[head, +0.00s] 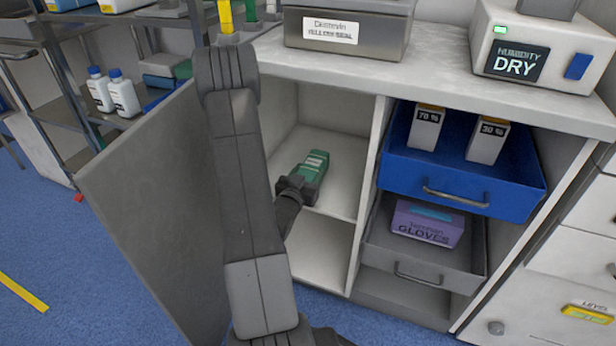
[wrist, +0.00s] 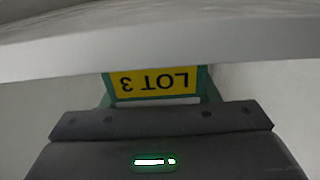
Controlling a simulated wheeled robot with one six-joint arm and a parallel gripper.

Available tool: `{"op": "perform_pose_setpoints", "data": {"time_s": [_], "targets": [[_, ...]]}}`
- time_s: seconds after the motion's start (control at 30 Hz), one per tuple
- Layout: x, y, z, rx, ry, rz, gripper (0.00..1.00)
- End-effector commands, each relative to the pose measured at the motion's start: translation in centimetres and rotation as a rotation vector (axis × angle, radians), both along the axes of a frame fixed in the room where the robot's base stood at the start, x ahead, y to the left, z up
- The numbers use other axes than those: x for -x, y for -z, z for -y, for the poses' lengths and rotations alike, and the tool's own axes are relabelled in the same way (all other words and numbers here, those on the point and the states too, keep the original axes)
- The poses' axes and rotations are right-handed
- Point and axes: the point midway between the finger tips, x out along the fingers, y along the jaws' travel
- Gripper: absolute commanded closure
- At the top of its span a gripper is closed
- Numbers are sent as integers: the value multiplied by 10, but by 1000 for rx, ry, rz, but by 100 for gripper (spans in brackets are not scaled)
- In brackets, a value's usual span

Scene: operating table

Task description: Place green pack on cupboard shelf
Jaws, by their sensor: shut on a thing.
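The green pack (head: 315,165) is in my gripper (head: 297,184), inside the left compartment of the cupboard, over the shelf (head: 340,189). In the wrist view the pack (wrist: 202,90) shows its yellow label reading "LOT 3" upside down, just beyond the dark gripper body (wrist: 160,122). My gripper is shut on the pack's near end. I cannot tell whether the pack touches the shelf. A pale board edge (wrist: 160,45) crosses the wrist view in front of the pack.
The cupboard's grey door (head: 150,200) stands open at the left. A blue drawer (head: 460,182) with two white boxes and a grey drawer (head: 425,252) with a purple gloves box (head: 428,222) are pulled out at the right. A bottle rack stands at the far left.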

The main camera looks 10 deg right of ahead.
Motion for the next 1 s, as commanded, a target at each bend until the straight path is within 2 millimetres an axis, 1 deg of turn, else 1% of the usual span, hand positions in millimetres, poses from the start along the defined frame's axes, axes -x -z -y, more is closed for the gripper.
{"op": "perform_pose_setpoints", "data": {"time_s": [0.17, 0.33, 0.37, 0.4, 0.47, 0.73, 0.87, 0.97, 1.0], "targets": [[0, -2, 0, 1, 0, 3, 75], [0, 3, 0, 0, 0, 2, 75], [0, 3, 0, 0, 0, 1, 44], [0, 2, 0, 0, 0, 1, 36], [0, 2, 0, 0, 0, 1, 24], [0, 1, 0, 0, 0, 1, 24], [0, -3, 0, 0, 0, 1, 24], [11, 2, -9, -1, -4, -1, 24], [18, 3, -14, -1, -4, -1, 24]]}}
